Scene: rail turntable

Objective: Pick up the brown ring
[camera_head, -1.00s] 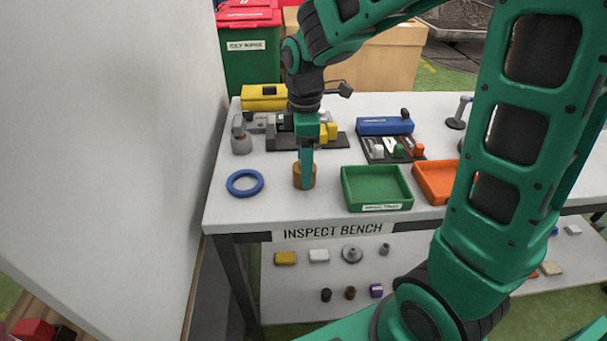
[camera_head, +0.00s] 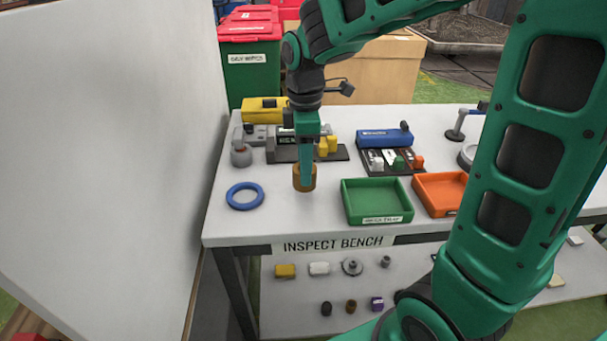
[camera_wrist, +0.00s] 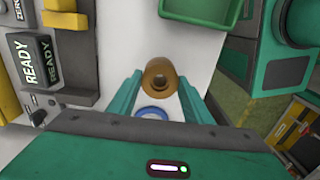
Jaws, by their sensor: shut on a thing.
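The brown ring (camera_head: 297,178) is a thick, short cylinder with a hole. My gripper (camera_head: 306,172) points down and is shut on it. The ring appears held a little above the white bench top, left of the green tray. In the wrist view the brown ring (camera_wrist: 160,70) sits between the tips of the two green fingers (camera_wrist: 160,88), its hole facing the camera. In the head view a finger hides part of the ring.
A blue ring (camera_head: 232,199) lies on the bench (camera_head: 275,220) to the left. The green tray (camera_head: 377,214) and an orange tray (camera_head: 440,210) stand to the right. A yellow-and-grey device is behind my gripper. A tall pale panel (camera_head: 110,150) borders the left side.

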